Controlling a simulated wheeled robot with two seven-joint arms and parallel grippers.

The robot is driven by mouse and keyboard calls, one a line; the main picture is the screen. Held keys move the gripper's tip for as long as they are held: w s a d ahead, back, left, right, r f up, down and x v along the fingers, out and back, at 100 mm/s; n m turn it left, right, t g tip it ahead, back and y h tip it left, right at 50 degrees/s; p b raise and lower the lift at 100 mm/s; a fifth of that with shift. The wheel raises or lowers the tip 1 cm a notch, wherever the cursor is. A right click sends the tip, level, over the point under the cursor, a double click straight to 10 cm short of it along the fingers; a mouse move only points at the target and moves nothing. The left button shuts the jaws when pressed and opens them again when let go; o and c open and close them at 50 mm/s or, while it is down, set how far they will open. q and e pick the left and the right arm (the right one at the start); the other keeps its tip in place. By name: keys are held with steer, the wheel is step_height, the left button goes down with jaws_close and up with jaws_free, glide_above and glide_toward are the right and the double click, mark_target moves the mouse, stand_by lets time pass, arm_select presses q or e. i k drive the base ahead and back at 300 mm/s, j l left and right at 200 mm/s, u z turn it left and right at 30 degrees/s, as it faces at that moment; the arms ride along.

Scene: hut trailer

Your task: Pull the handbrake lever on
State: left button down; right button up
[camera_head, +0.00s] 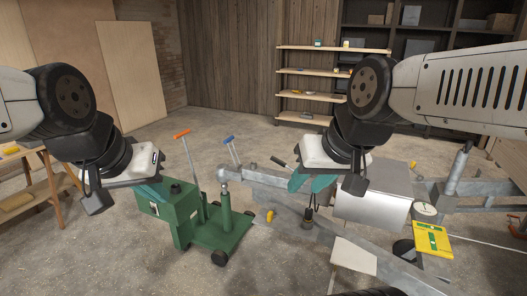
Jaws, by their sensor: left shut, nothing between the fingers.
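The handbrake lever (280,162) shows as a short bar with a black grip, slanting up to the left above the grey trailer drawbar (262,178). Its lower end is partly hidden by my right gripper. My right gripper (311,185) has two teal fingers pointing down with a gap between them, just right of the lever; I see no contact with it. My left gripper (152,190) is shut and empty, over the green cart on the left, well away from the lever.
A silver box (372,205) and a yellow package (432,239) are at the right. Wooden shelves (330,72) stand behind.

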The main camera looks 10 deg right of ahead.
mark_target(272, 159)
steer(key=i+l+u, duration=0.1)
steer(key=i, duration=0.35)
steer(key=i+l, duration=0.3)
steer(key=i, duration=0.15)
steer(key=i+l+u, duration=0.5)
steer(key=i+l, duration=0.1)
steer(key=i, duration=0.05)
